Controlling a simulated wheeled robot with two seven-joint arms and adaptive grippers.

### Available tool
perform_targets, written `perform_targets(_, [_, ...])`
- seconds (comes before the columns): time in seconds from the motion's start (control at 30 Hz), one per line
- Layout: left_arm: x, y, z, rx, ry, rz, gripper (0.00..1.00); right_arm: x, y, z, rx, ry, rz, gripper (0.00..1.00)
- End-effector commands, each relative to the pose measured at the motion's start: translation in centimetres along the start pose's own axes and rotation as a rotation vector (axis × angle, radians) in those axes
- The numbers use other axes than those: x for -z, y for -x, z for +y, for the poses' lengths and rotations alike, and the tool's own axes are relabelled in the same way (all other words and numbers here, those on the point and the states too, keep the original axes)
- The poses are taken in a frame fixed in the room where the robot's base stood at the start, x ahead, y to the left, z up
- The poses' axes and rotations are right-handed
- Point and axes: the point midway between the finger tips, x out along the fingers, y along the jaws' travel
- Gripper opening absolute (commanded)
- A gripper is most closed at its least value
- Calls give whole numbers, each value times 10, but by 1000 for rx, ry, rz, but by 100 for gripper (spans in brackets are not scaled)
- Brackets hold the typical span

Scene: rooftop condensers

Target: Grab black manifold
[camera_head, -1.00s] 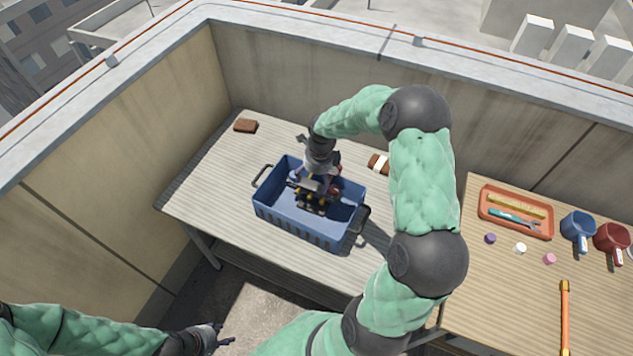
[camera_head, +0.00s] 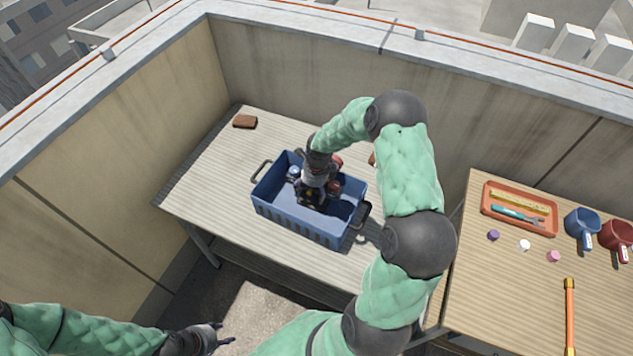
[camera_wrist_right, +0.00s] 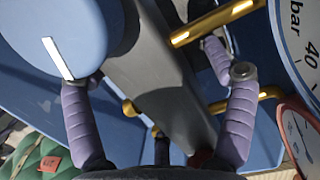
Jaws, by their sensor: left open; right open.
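The black manifold (camera_wrist_right: 160,70) is a dark bar with brass fittings and round gauges, lying inside the blue crate (camera_head: 285,222). In the wrist view a white-faced gauge (camera_wrist_right: 305,45) marked "bar" is at the upper right, a red-rimmed gauge (camera_wrist_right: 298,135) below it, and a blue rounded part at the left. My right gripper (camera_wrist_right: 160,115) is open, with its purple-padded fingers on either side of the manifold's dark body. In the head view the right gripper (camera_head: 313,192) is down in the crate and hides much of the manifold. My left gripper (camera_head: 218,336) is open and empty at the lower left.
The crate stands on a wooden table (camera_head: 215,165) with a brown block (camera_head: 245,121) at its far left. A parapet wall stands behind.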

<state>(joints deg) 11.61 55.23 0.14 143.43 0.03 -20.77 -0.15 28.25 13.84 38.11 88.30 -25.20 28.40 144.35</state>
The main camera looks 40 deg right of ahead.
Motion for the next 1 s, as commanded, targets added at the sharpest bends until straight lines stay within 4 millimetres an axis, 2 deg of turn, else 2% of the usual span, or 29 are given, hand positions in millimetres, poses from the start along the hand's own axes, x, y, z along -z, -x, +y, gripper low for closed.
perform_targets(0.03, [0, 0, 0, 0, 0, 0, 48, 0, 0, 0, 0, 0, 0, 79])
perform_targets(0.3, [0, 0, 0, 0, 0, 0, 48, 0, 0, 0, -1, 0, 1, 3])
perform_targets(0.33, [0, 0, 0, 0, 0, 0, 48, 0, 0, 0, -1, 0, 1, 0])
perform_targets(0.67, [0, 1, 0, 0, 0, 0, 48, -2, 7, -2, 4, 0, -3, 0])
perform_targets(0.87, [0, 7, 3, 0, 0, 0, 48, -5, 32, -2, 6, 0, -5, 0])
perform_targets(1.0, [0, 14, 5, 0, 0, 0, 48, -9, 62, -2, 7, 0, -5, 0])
